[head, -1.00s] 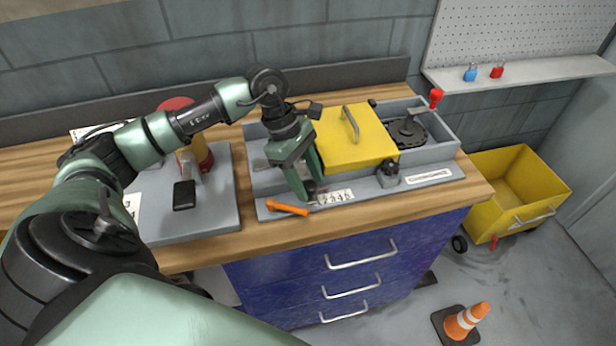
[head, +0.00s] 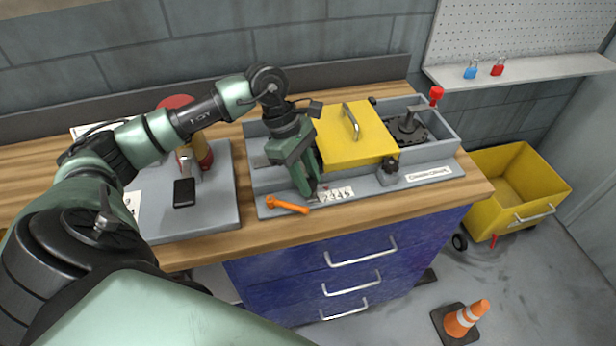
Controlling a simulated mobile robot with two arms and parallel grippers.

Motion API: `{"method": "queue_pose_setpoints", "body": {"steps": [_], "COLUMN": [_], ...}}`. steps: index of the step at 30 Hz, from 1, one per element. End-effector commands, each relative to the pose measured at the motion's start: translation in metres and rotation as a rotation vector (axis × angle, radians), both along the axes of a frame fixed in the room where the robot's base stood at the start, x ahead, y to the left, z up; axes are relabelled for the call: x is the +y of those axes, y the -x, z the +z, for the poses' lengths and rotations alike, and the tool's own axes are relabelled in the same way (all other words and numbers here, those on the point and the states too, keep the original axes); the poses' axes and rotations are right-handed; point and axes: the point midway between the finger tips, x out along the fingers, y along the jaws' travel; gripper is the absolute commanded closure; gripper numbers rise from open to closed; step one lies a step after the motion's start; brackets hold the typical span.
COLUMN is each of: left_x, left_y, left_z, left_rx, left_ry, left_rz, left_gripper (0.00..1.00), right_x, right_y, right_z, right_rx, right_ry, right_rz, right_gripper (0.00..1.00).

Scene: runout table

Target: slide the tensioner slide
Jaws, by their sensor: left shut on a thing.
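An orange-handled tool or lever (head: 287,205) lies on the frame's front ledge, just left of the fingertips. My right gripper is not in view.
A yellow cover (head: 345,145) with a handle stands right beside my left gripper. A dark knob (head: 390,167) and a red-knobbed lever (head: 436,93) lie farther right. A grey plate (head: 215,215) carrying a red device is at left. Wooden bench top (head: 250,238) shows in front.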

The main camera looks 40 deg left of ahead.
Motion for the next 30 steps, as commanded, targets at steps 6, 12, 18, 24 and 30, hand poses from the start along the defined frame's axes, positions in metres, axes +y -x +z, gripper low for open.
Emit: {"method": "queue_pose_setpoints", "body": {"steps": [6,12,18,24,30], "left_x": [0.0007,0.0007,0.0007,0.0008,-0.0057], "left_y": [-0.0008,-0.0008,-0.0010,-0.0011,-0.0091], "left_z": [0.0012,0.0013,0.0016,0.0018,-0.0008], "left_rx": [-0.003,-0.004,-0.004,-0.005,-0.007], "left_ry": [-0.001,0.000,0.000,0.000,0.002], "left_rz": [0.001,0.002,0.002,0.002,0.002], "left_gripper": [1.00,1.00,1.00,1.00,1.00], "right_x": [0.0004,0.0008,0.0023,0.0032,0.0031], "right_y": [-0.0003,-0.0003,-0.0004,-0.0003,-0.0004], "right_z": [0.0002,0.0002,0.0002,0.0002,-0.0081], "right_rx": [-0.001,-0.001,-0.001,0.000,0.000], "right_ry": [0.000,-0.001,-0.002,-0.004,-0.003], "right_rz": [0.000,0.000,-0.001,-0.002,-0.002], "right_gripper": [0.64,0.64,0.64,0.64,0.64]}}
